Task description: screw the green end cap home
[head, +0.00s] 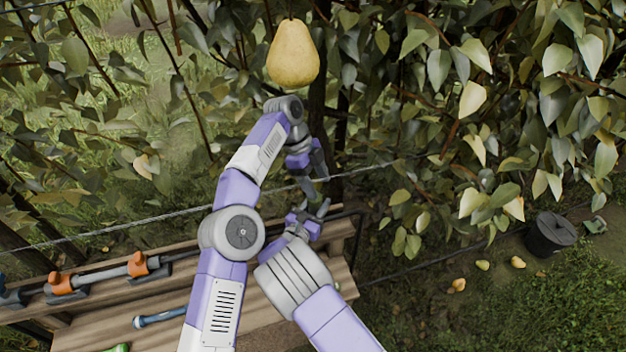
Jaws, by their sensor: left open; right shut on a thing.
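My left gripper (314,176) points down in front of the trunk, above the bench's right end, with its jaws apart. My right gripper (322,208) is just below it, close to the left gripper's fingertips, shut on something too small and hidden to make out. A grey pipe (100,276) lies along the bench in orange clamps (137,264) and runs behind my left arm. No green end cap can be told for certain. A green piece (118,348) shows at the bottom edge, cut off by the frame.
The wooden bench (90,336) carries a blue-ended tool (158,319). A thin wire (110,230) crosses behind my arms. A yellow pear (293,55) hangs above my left wrist. A dark bucket (549,235) and fallen pears (457,285) are on the grass at right.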

